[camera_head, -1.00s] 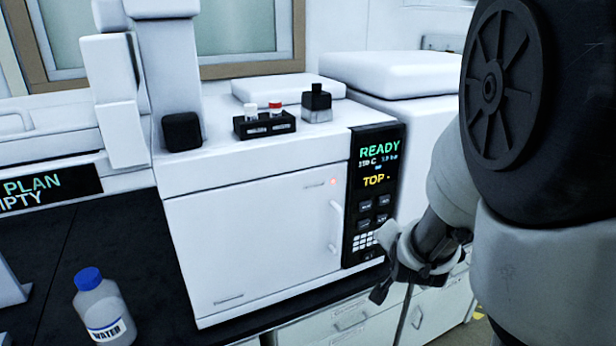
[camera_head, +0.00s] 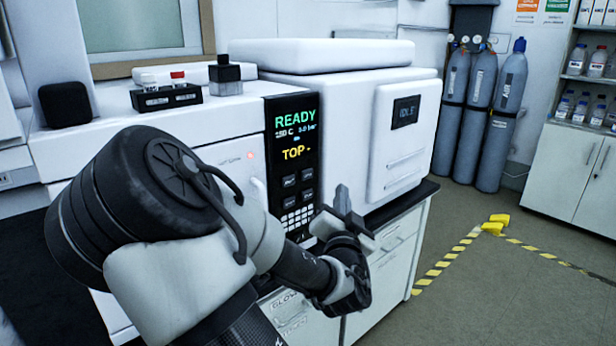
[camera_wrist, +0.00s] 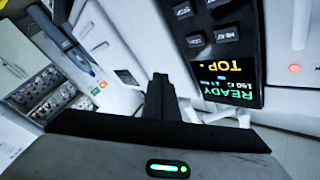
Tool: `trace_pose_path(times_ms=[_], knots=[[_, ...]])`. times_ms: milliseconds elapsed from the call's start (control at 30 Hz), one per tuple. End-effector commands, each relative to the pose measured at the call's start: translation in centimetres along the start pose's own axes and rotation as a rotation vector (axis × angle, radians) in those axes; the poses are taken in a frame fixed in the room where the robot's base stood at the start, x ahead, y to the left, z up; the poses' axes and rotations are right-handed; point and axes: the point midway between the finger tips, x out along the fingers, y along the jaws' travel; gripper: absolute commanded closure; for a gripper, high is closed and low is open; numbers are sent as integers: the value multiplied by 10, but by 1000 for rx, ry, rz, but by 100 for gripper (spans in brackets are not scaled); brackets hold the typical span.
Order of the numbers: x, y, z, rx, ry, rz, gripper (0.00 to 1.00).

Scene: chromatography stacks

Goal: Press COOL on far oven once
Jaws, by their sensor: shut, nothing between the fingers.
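The white oven (camera_head: 235,119) has a black control panel (camera_head: 283,105) at its right front edge. Its display reads READY in green and TOP in yellow. Dark buttons (camera_head: 307,175) and a keypad of light keys sit below the display; I cannot read which button is COOL. The panel also shows upside down in the wrist view (camera_wrist: 222,82). My gripper (camera_head: 343,197) is shut and empty, in front of and just right of the panel's lower part. In the wrist view its fingertips (camera_wrist: 159,80) appear beside the panel, apart from the buttons in the picture. My arm hides much of the oven door.
A white unit (camera_head: 387,104) with an IDLE display stands right of the oven. Small vials (camera_head: 178,80) in a black rack sit on the oven top. Grey gas cylinders (camera_head: 482,110) and a shelf cabinet stand at right. The floor (camera_head: 470,300) at right is open, with yellow striped tape.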

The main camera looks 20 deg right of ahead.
Motion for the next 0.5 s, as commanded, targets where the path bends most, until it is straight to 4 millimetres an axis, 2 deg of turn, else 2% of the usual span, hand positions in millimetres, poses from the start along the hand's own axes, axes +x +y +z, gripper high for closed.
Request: trace_pose_path(times_ms=[500], knots=[[46,-34,35,3,-1,-2,100]])
